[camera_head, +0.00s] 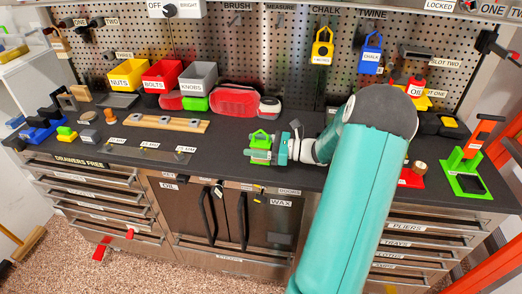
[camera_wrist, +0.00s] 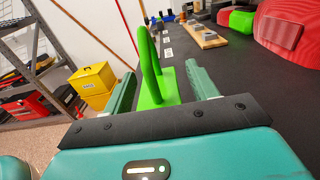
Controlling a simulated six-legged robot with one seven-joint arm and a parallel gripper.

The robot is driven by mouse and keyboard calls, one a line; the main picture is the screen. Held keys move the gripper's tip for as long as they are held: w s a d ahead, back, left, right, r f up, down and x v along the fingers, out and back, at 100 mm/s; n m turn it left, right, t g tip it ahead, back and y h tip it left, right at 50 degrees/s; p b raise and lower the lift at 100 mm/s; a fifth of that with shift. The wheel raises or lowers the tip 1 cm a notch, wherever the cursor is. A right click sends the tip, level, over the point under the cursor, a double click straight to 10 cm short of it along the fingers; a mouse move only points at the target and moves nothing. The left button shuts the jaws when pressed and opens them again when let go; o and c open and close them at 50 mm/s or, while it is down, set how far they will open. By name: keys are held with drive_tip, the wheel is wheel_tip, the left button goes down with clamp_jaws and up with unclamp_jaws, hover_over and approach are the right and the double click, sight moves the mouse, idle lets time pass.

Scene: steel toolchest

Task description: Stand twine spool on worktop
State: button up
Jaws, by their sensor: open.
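My gripper (camera_head: 263,152) is low over the front middle of the dark worktop (camera_head: 225,140). In the wrist view its two teal fingers (camera_wrist: 163,84) are apart. A green hoop on a green base (camera_wrist: 168,90) stands between or just beyond them; contact cannot be told. The green hooped piece also shows at my gripper in the head view (camera_head: 260,138). A small brown spool-like piece (camera_head: 419,167) stands by a red plate at the right, partly behind my arm. I cannot tell for sure whether it is the twine spool.
Yellow, red and grey bins (camera_head: 128,76) stand at the back left. A red case (camera_head: 236,100) lies behind my gripper. A green stand (camera_head: 465,175) is at the right end. The worktop's front edge is close to my gripper. Some bare worktop shows left of it.

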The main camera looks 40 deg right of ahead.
drive_tip(key=shift+c, duration=0.5)
drive_tip(key=c, duration=1.1)
drive_tip(key=shift+r, duration=0.1)
